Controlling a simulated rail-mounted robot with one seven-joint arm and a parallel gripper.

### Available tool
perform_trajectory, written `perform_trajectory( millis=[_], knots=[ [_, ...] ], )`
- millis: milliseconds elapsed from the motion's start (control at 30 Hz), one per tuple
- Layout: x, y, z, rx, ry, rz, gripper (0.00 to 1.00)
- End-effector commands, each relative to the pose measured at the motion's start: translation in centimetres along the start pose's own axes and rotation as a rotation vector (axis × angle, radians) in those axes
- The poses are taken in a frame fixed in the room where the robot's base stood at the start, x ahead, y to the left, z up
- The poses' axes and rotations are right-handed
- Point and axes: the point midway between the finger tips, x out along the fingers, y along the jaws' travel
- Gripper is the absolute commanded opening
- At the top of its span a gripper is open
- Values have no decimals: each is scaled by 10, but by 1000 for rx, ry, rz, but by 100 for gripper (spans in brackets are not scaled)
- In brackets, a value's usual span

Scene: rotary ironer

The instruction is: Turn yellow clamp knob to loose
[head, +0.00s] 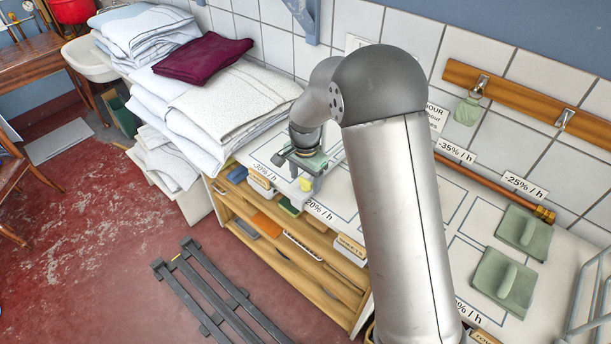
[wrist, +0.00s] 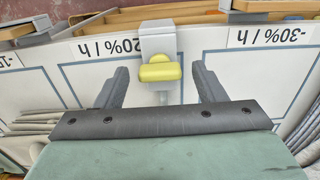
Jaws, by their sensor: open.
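The yellow clamp knob (wrist: 159,73) shows in the middle of the wrist view, in front of a grey clamp bracket (wrist: 157,40) at the edge of the white counter. It also shows as a small yellow spot in the head view (head: 306,184). My gripper (wrist: 160,70) is open, with one dark finger on each side of the knob and a visible gap to it on both sides. In the head view my gripper (head: 304,158) is low over the counter, behind the knob. How far the fingers are above the counter is hard to tell.
A tall stack of folded linen (head: 215,100) with a maroon cloth (head: 203,58) stands left of my gripper. Shelves (head: 285,245) sit below the counter edge. A slatted rack (head: 215,295) lies on the floor.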

Motion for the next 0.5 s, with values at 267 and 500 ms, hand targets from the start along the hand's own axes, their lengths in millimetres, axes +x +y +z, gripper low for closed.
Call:
perform_trajectory(
  millis=[267, 500],
  knots=[
    [1, 0, 0, 0, 0, 0, 58],
    [1, 0, 0, 0, 0, 0, 19]
  ],
)
